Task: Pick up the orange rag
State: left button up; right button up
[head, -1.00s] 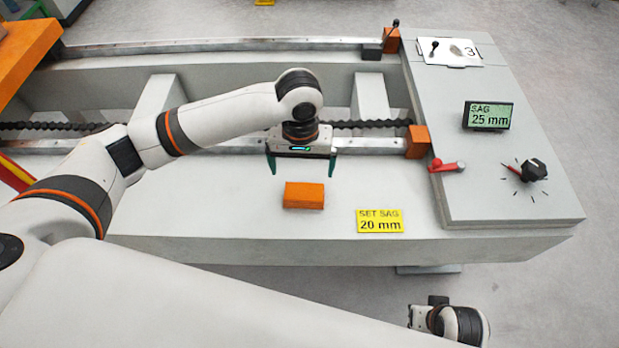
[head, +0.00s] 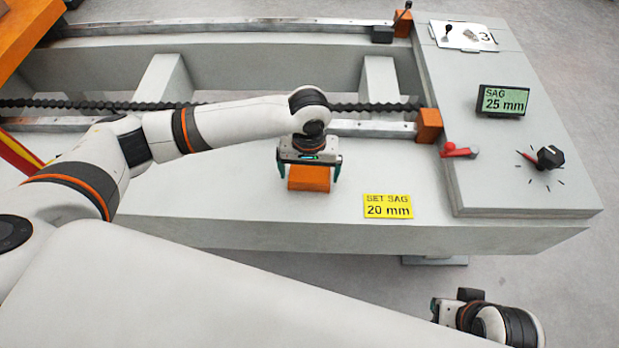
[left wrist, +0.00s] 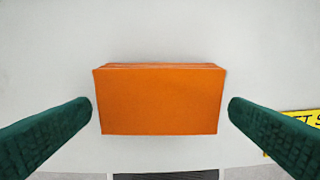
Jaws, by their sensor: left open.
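The orange rag (head: 309,179) is a folded, block-like rectangle lying on the grey bench surface. In the left wrist view the rag (left wrist: 160,100) is centred between the two green fingers. My left gripper (head: 309,174) is open above the rag, with a finger at each side of it; its body hides the rag's far part in the head view. In the left wrist view a gap shows between each fingertip and the rag. My right gripper (head: 436,309) is at the lower right, away from the bench; its jaws are not clear.
A yellow SET SAG 20 mm label (head: 387,206) lies right of the rag. Farther right are a red lever (head: 459,151), a black knob (head: 550,157) and a display reading 25 mm (head: 503,100). A rail (head: 375,129) and dark chain (head: 365,107) run behind. Bench left of the label's front is clear.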

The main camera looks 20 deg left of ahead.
aim_at(310, 175)
pick_arm(q)
notch_tip(310, 175, down, 2)
jog(key=shift+f, duration=0.2)
jog(key=shift+r, duration=0.1)
pick_arm(e)
jog(key=shift+f, duration=0.5)
pick_arm(q)
jog(key=c, duration=0.7)
notch_tip(310, 175, up, 6)
jog(key=shift+r+p, duration=0.1)
jog(key=shift+p, duration=1.05)
notch_tip(310, 175, up, 3)
jog(key=shift+p, duration=0.5)
jog(key=shift+r, duration=0.4)
pick_arm(e)
jog(key=shift+x, duration=2)
jog(key=shift+w+a, duration=0.1)
jog(key=shift+w, duration=0.15)
